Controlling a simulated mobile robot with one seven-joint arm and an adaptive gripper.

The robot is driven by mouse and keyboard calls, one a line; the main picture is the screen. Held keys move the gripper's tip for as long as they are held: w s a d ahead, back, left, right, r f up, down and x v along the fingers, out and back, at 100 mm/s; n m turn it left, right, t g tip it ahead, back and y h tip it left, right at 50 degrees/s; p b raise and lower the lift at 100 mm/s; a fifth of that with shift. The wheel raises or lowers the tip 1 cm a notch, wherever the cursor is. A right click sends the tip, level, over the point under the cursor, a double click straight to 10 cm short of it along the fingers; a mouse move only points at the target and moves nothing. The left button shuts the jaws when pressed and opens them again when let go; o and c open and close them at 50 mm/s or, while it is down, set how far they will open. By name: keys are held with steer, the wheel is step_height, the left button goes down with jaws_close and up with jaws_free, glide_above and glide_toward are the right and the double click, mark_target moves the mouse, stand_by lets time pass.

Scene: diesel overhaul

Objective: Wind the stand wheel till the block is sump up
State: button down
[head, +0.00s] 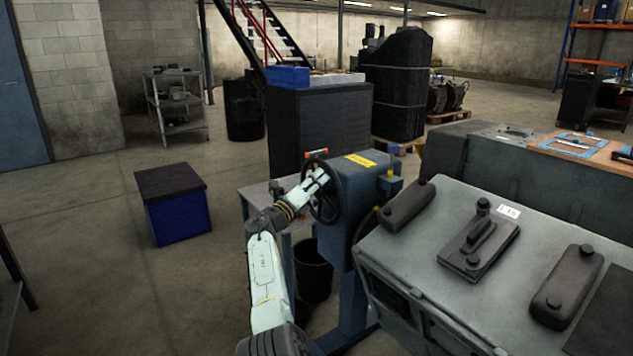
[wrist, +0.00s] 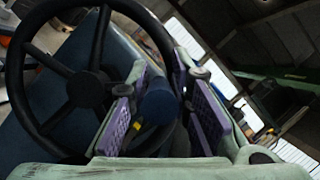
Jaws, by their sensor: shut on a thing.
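The black stand wheel (head: 337,204) is on the left face of the blue stand gearbox (head: 350,215). In the wrist view, the spoked wheel (wrist: 90,88) fills the left. My gripper (head: 318,180) is at the wheel's rim. Its purple-padded fingers (wrist: 158,100) are closed around a dark blue rounded grip between them. The exact contact is partly hidden by the fingers. The grey engine block (head: 530,235) is right of the gearbox. Its upper face is tilted towards me and carries dark elongated covers (head: 567,285) and a central dark plate (head: 478,240).
A dark cabinet (head: 320,130) stands behind the wheel, and a black bin (head: 313,275) is below it. A blue box with a dark lid (head: 172,200) is on the floor at left. A bench with tools (head: 575,145) stands behind the block. The left floor is mostly clear.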

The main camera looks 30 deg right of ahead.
steer(key=shift+w+a, duration=0.15)
steer(key=c, duration=1.6)
jaws_free()
steer(key=shift+f, duration=0.15)
steer(key=shift+o, duration=0.8)
steer(key=v, duration=1.2)
steer(key=shift+c, duration=0.4)
